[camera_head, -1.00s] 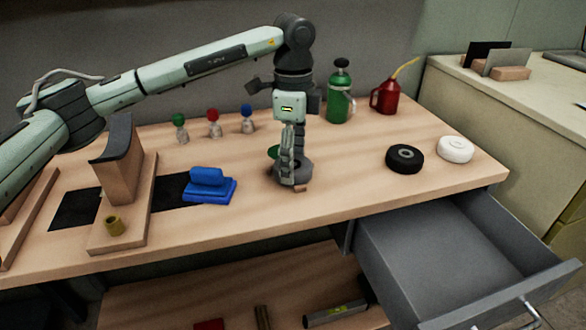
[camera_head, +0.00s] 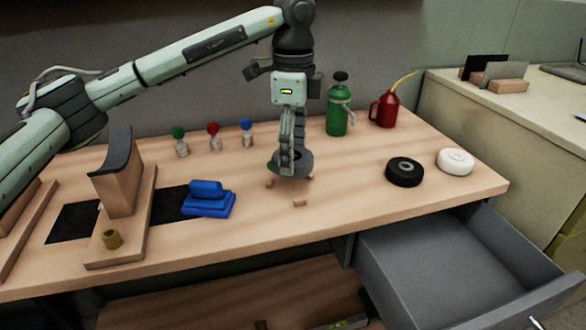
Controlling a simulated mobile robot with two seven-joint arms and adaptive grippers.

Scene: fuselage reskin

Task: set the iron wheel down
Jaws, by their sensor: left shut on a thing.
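The iron wheel (camera_head: 304,161) is a dark grey disc held in my left gripper (camera_head: 290,168). The gripper points down and is shut on the wheel, its fingers covering the wheel's middle. The wheel appears to hang a little above the wooden bench (camera_head: 350,215), over several small wooden pegs, with a dark shadow beneath it. My right gripper is not in view.
A black wheel (camera_head: 405,172) and a white wheel (camera_head: 455,161) lie to the right. A green bottle (camera_head: 337,115) and a red oil can (camera_head: 384,110) stand behind. A blue block (camera_head: 207,198) lies left. A grey drawer (camera_head: 440,260) hangs open in front.

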